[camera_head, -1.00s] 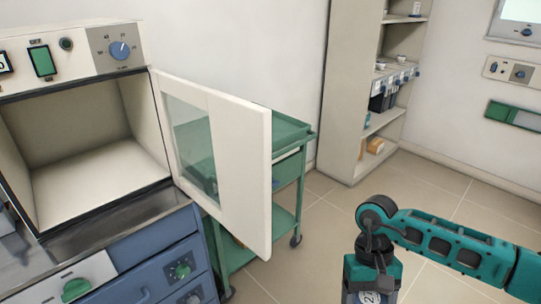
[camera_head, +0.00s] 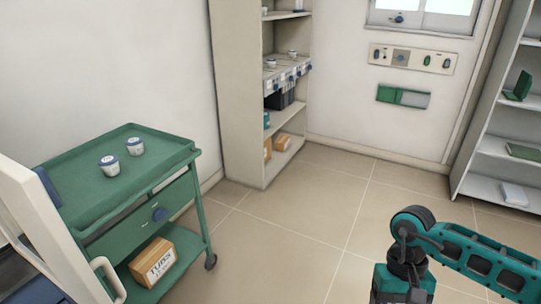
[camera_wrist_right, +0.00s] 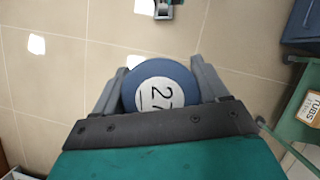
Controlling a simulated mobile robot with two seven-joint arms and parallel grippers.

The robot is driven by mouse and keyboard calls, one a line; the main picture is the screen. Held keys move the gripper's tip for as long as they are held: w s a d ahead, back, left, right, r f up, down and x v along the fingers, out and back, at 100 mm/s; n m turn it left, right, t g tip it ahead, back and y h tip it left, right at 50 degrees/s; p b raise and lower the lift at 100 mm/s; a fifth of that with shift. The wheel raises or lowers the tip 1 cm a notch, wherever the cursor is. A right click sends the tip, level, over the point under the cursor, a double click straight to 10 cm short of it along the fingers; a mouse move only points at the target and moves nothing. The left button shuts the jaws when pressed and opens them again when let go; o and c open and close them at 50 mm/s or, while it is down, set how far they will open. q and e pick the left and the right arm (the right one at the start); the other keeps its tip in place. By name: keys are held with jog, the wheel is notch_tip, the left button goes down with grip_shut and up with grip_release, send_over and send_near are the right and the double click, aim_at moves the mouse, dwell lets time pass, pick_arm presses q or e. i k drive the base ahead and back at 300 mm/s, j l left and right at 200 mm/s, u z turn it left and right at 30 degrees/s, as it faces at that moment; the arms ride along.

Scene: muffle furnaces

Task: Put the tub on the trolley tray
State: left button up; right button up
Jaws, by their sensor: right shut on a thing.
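My right gripper (camera_wrist_right: 158,70) is shut on a tub (camera_wrist_right: 140,76) with a round blue lid and a white label reading 27. The floor shows below and beyond the tub in the right wrist view. In the head view only my right forearm and wrist show at the lower right; the gripper and held tub are out of frame. The green trolley's top tray (camera_head: 85,196) is at the left, with two small white tubs, the nearer one (camera_head: 109,167) and the farther one (camera_head: 135,147). Bare tray surface lies around them. My left gripper is not in view.
The open furnace door (camera_head: 40,225) overlaps the trolley's near left side. A box marked TUBS (camera_head: 153,264) sits on the trolley's lower shelf. A cabinet (camera_head: 240,100) stands behind. The tiled floor (camera_head: 290,235) between trolley and right arm is clear.

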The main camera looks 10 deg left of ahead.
aim_at(83, 192)
jog(key=i+l+z, duration=0.2)
jog(key=i, duration=0.25)
jog(key=i+l+z, duration=0.15)
jog(key=i, duration=0.3)
jog(key=i+u, duration=0.2)
jog(key=u, duration=0.15)
jog(key=i+u, duration=0.2)
jog(key=u, duration=0.15)
jog(key=i+l+u, duration=0.1)
jog(key=u, duration=0.25)
jog(key=i+u, duration=0.15)
jog(key=u, duration=0.3)
jog(key=i+l+u, duration=0.1)
jog(key=u, duration=0.35)
jog(key=i+l+u, duration=0.1)
jog(key=u, duration=0.35)
jog(key=l+u, duration=0.4)
jog(key=i+l+u, duration=0.1)
jog(key=u, duration=0.35)
jog(key=l+u, duration=0.6)
jog(key=u, duration=0.2)
